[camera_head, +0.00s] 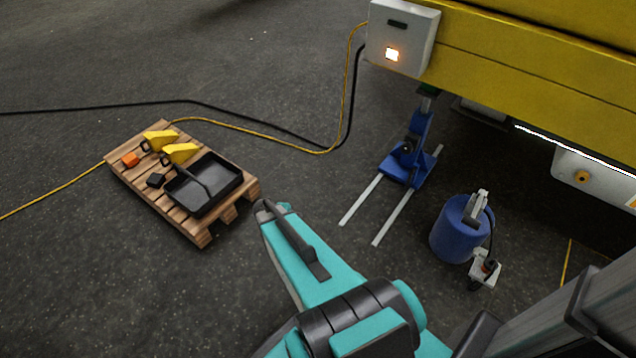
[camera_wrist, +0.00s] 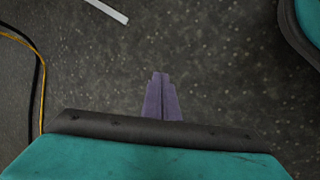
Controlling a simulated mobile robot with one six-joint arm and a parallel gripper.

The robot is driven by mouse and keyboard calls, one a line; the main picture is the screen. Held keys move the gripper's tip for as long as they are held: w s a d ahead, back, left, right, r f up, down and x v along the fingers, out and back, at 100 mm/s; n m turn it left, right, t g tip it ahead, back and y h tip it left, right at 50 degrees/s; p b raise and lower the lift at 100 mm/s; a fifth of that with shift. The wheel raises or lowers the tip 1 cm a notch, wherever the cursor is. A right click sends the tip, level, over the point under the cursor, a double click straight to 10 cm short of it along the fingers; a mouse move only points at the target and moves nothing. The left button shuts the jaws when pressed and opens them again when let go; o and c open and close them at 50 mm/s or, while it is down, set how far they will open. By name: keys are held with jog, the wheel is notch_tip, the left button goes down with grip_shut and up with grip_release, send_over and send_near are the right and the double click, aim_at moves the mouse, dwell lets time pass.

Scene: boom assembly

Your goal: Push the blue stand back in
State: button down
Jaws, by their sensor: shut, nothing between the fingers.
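The blue stand (camera_head: 405,155) is upright on two pale metal rails (camera_head: 392,215) on the floor, under the edge of the yellow boom (camera_head: 520,65). The rails stick out toward me from the stand. My arm is in the lower middle of the head view, left of and nearer than the rails; its fingers are hidden there. In the wrist view my gripper (camera_wrist: 162,98) is shut with its purple-grey fingers together and empty above bare floor. The end of one pale rail (camera_wrist: 108,10) shows at the top of the wrist view. The gripper is apart from the stand.
A blue cylinder (camera_head: 455,235) with a pump fitting stands right of the rails. A wooden pallet (camera_head: 200,228) with a black tray (camera_head: 205,190) and yellow pieces lies at left. Cables (camera_head: 270,135) cross the floor behind. A white box (camera_head: 400,35) is on the boom.

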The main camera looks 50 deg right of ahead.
jog(key=s+a+f+m+g+y, duration=0.1)
jog(key=s+a+m+g+y, duration=0.1)
jog(key=s+a, duration=0.7)
jog(key=s+a+f+m+g+y, duration=0.2)
jog(key=s+a+m, duration=0.2)
jog(key=s+a, duration=0.6)
jog(key=a, duration=0.7)
jog(key=shift+a+y, duration=0.3)
jog(key=shift+a+r, duration=0.1)
